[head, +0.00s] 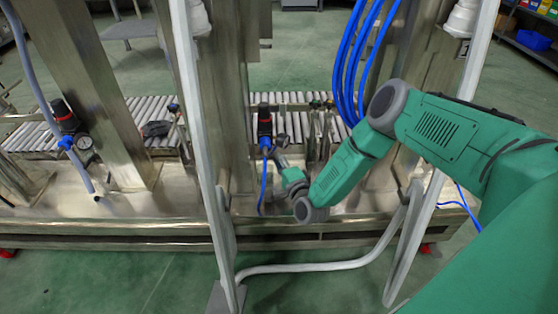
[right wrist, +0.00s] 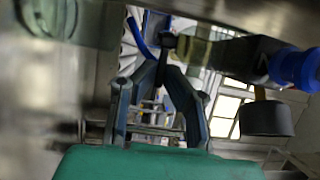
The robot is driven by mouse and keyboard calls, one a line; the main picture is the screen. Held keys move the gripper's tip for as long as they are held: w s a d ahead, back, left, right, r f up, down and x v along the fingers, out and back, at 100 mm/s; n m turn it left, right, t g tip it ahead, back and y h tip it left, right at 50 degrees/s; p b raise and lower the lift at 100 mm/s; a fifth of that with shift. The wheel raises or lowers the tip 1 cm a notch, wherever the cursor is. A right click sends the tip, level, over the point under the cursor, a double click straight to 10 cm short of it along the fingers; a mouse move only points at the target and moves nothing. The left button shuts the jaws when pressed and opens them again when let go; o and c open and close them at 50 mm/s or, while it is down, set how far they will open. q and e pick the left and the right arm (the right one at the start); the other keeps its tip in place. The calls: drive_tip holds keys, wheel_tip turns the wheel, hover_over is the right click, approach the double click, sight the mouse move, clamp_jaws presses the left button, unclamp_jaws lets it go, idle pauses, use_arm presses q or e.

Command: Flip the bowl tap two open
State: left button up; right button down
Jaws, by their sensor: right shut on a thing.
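My right gripper (head: 281,161) reaches in from the right, just right of the middle pressure regulator (head: 265,125). The regulator has a black body, a red ring and a blue hose below it. In the right wrist view, the two dark fingers of my right gripper (right wrist: 164,64) close from both sides on a small dark tap handle (right wrist: 167,41). The handle sits at the end of a yellowish clear bowl (right wrist: 196,50), beside a dark regulator body (right wrist: 238,57). In the head view the tap is too small to make out. My left gripper is not in view.
Another regulator (head: 64,112) with a gauge (head: 84,142) stands at the left. White bent pipes (head: 300,267) frame the front, and a steel column (head: 222,95) stands left of the gripper. Blue hoses (head: 352,60) hang above right. A roller conveyor (head: 130,110) runs behind.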

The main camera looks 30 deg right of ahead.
drive_tip(key=c, duration=1.9)
unclamp_jaws()
drive_tip(key=shift+c, duration=0.2)
drive_tip(key=s+a, duration=0.1)
drive_tip(key=s, duration=1)
drive_tip(key=shift+s+a, duration=0.3)
drive_tip(key=shift+s, duration=0.1)
